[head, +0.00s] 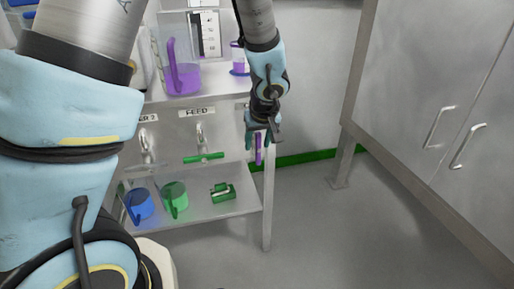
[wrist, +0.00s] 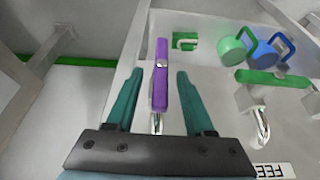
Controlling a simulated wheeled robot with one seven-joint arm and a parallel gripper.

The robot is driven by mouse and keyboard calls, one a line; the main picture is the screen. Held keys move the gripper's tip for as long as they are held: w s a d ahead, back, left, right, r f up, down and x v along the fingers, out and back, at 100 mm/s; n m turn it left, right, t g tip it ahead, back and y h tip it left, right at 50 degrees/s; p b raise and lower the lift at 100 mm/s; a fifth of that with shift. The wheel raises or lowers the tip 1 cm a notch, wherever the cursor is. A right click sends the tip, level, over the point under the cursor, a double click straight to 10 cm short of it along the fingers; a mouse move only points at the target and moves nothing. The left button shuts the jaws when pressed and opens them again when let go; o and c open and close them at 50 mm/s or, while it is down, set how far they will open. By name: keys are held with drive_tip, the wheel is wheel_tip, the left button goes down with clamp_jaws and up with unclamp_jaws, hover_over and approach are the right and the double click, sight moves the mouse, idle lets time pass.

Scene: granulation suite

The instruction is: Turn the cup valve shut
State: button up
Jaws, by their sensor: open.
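A valve with a long purple handle (head: 258,149) is at the right end of the rack's front panel. Its handle points up and down in the head view, and its label is hidden behind my arm. In the wrist view the purple handle (wrist: 161,84) lies between my fingers, with a gap on each side, and a metal spout (wrist: 157,123) shows below it. My gripper (wrist: 160,73) is open and straddles the handle without visible contact. It also shows in the head view (head: 262,136), in front of the handle.
A valve with a green handle (head: 204,158), lying crosswise under a FEED label (head: 197,112), is to the left. Blue (head: 138,205) and green (head: 174,198) cups and a green clamp-like part (head: 223,193) stand on the lower shelf. A purple-filled jug (head: 182,76) stands above. Floor to the right is clear.

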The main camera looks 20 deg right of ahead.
drive_tip(key=shift+x, duration=0.9)
clamp_jaws()
